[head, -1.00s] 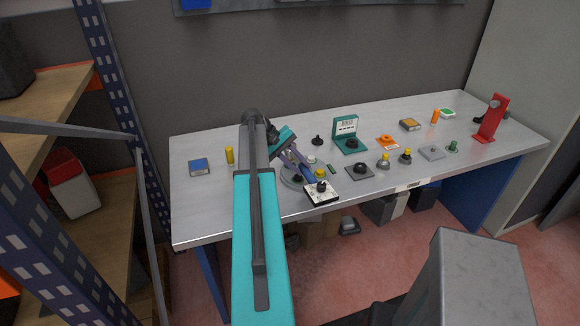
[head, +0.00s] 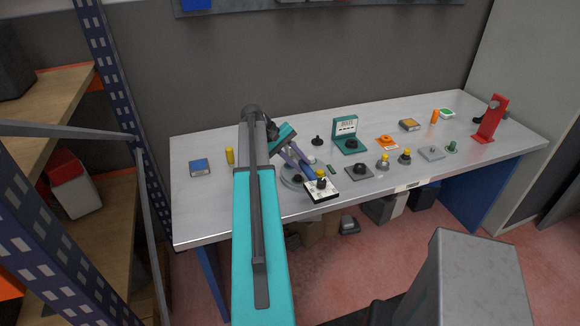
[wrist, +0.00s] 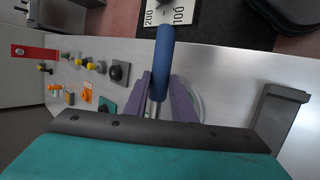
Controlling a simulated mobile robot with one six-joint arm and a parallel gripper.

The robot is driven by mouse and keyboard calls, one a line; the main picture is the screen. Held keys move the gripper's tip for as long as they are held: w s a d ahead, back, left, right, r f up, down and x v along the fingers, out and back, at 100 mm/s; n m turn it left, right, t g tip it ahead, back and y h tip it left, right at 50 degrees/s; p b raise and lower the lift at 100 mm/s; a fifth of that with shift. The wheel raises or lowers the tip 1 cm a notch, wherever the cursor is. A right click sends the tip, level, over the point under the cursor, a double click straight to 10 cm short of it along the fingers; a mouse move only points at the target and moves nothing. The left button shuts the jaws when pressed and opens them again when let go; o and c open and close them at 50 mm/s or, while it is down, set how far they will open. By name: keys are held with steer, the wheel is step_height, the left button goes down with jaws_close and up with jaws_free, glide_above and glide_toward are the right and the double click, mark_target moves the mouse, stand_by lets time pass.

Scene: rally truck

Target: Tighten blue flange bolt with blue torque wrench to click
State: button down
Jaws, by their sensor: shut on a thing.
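My gripper (wrist: 160,98) has purple fingers shut on the blue handle of the blue torque wrench (wrist: 164,50) in the wrist view. The handle points up the picture toward a white plate marked 200 and 100 (wrist: 180,16). In the head view my gripper (head: 300,160) is over the front middle of the bench, just behind that black-and-white plate (head: 321,190). A grey round base (head: 290,180) lies partly hidden under the gripper. I cannot make out the blue flange bolt or the wrench's working end.
The grey bench (head: 220,210) also holds a blue-topped block (head: 200,167) and yellow cylinder (head: 230,155) at left. A teal stand (head: 346,128), several small fittings and a red stand (head: 493,118) are to the right. The bench's left front is clear.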

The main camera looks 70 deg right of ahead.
steer(key=shift+r+p, duration=0.35)
steer(key=shift+r, duration=0.3)
stand_by(0.4)
steer(key=shift+r+p, duration=1.1)
steer(key=shift+r, duration=0.85)
steer(key=shift+s+a+r, duration=0.75)
steer(key=shift+s+a, duration=0.1)
steer(key=shift+a, duration=0.1)
steer(key=shift+s+a+r, duration=0.7)
steer(key=shift+s+a, duration=0.15)
steer(key=shift+a, duration=0.05)
